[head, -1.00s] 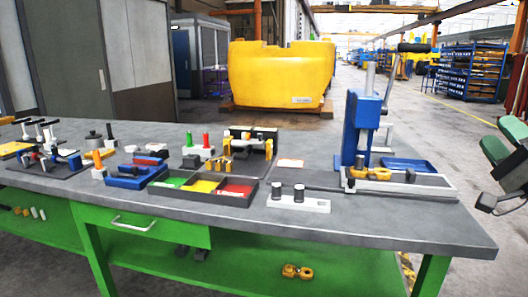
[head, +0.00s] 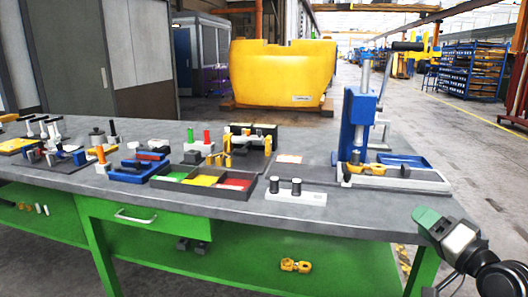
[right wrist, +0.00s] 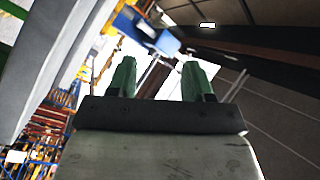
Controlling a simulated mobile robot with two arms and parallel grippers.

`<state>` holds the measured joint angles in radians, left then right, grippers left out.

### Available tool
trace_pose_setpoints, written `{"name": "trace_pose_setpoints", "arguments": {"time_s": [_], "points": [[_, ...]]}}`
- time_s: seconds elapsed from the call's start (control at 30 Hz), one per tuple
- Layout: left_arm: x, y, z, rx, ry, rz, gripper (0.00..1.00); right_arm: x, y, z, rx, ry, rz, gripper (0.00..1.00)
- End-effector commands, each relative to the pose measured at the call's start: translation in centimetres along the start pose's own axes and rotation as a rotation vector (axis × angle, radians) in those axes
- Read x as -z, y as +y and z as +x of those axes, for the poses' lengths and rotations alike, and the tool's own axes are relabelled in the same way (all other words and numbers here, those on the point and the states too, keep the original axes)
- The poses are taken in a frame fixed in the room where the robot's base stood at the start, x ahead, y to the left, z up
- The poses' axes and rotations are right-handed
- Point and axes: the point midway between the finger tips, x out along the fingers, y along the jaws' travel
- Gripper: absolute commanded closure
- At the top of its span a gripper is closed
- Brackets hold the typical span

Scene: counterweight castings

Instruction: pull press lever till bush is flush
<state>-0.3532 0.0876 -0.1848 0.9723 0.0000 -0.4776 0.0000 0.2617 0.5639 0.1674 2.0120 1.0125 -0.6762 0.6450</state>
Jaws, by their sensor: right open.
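The blue arbor press (head: 357,130) stands upright on the right part of the grey workbench. Its lever (head: 389,72) rises steeply and ends in a black handle (head: 407,46) above the press. A yellow casting (head: 366,168) lies on the press base (head: 400,178) below the ram. My right gripper (head: 428,218), with green fingertips, is beside the bench's front right edge, below and apart from the lever. In the right wrist view its two fingers (right wrist: 155,82) are spread with nothing between them. My left gripper is out of view.
A white block with two black pegs (head: 296,190) and a tray with green, yellow and red compartments (head: 250,192) are left of the press. The bench top (head: 375,208) is bare along its front right edge.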

Motion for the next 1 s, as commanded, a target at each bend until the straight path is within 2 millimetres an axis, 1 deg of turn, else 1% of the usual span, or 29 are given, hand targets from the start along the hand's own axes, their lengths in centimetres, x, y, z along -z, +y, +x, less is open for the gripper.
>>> {"name": "trace_pose_setpoints", "arguments": {"time_s": [0.03, 0.07, 0.1, 0.13, 0.17, 0.2, 0.27, 0.3, 0.37, 0.4, 0.47, 0.5, 0.6, 0.7, 0.9, 0.93, 1.0], "points": [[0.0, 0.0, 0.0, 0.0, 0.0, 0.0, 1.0, -3.4, 1.5, -0.3, -0.058, -0.063, -0.041, 0.49], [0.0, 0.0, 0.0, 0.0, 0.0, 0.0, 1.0, -5.3, 2.4, -0.7, -0.096, -0.104, -0.075, 0.49], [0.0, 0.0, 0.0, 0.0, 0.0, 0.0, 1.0, -8.1, 3.6, -1.3, -0.147, -0.162, -0.122, 0.49], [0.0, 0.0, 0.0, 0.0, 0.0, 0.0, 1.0, -10.2, 4.5, -1.9, -0.187, -0.208, -0.16, 0.49], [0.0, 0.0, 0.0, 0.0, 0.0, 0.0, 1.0, -12.2, 5.3, -2.7, -0.225, -0.255, -0.198, 0.49], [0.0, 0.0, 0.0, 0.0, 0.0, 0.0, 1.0, -14.9, 6.3, -3.9, -0.275, -0.319, -0.248, 0.49], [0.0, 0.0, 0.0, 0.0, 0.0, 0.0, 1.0, -18.8, 7.6, -6.0, -0.347, -0.42, -0.322, 0.49], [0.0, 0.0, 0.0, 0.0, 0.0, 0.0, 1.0, -21.1, 8.3, -7.5, -0.392, -0.486, -0.368, 0.49], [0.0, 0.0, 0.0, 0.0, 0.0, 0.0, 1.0, -24.0, 9.1, -9.9, -0.451, -0.578, -0.43, 0.49], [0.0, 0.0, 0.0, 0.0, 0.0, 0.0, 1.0, -25.6, 9.4, -11.4, -0.486, -0.635, -0.465, 0.49], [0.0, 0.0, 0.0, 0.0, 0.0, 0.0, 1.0, -27.6, 9.7, -13.5, -0.531, -0.709, -0.509, 0.49], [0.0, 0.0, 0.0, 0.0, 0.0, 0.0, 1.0, -28.7, 9.8, -14.8, -0.557, -0.755, -0.534, 0.49], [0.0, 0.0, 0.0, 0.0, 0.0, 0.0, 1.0, -30.9, 9.9, -17.9, -0.617, -0.861, -0.585, 0.49], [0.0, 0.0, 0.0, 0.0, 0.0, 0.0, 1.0, -32.5, 9.7, -20.8, -0.668, -0.957, -0.624, 0.49], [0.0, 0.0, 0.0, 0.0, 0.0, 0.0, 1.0, -34.8, 8.8, -26.3, -0.757, -1.135, -0.675, 0.49], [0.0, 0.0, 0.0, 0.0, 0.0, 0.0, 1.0, -35.0, 8.7, -27.0, -0.77, -1.161, -0.679, 0.49], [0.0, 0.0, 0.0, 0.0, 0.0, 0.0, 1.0, -35.9, 10.4, -26.2, -0.769, -1.158, -0.681, 0.49]]}}
